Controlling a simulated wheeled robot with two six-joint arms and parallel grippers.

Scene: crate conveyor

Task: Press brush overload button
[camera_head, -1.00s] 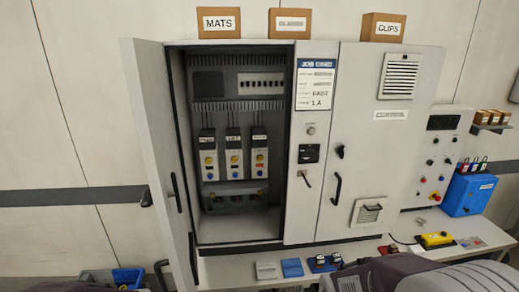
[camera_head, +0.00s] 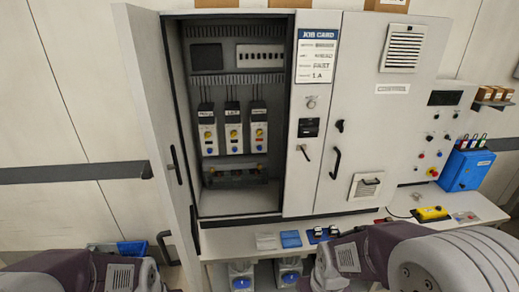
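The open grey cabinet (camera_head: 190,215) stands in the middle. Inside it, three white overload units hang side by side: left (camera_head: 207,136), middle (camera_head: 233,134) and right (camera_head: 258,133). Each has a dark labelled top, a yellow dial and a blue part low on its front. The labels are too small to read surely, so I cannot tell which one is the brush unit. My two arms show only as links along the bottom edge, left and right. Both grippers are out of view.
The cabinet door (camera_head: 150,110) stands open on the left; the right door (camera_head: 370,130) is shut. A job card (camera_head: 316,55) is on the centre panel. The shelf below holds small blue and grey items, and a yellow button box (camera_head: 431,214) is at right.

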